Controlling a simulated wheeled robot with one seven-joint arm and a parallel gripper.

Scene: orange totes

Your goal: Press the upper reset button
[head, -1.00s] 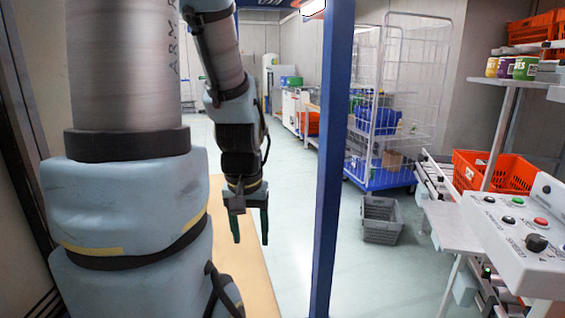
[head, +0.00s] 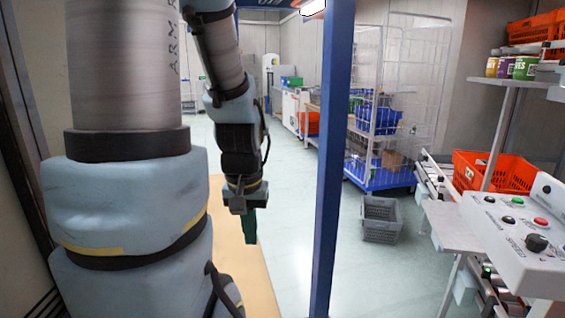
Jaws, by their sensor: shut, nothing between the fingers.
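A white control panel (head: 502,250) stands at the right edge in the head view, cut off by the frame. On its sloping face are a green button (head: 517,200), a red button (head: 541,222), small black buttons (head: 490,199) and a larger black knob (head: 536,242). The labels are too small to read, so I cannot tell which button is the upper reset button. My gripper (head: 250,241) hangs pointing down at left of centre, far from the panel. Its dark green fingers are together and empty.
A blue post (head: 327,160) stands between my gripper and the panel. Behind are a grey crate (head: 381,228) on the floor, a wire cage trolley (head: 385,180) and an orange tote (head: 512,172). The pale floor left of the grey crate is clear.

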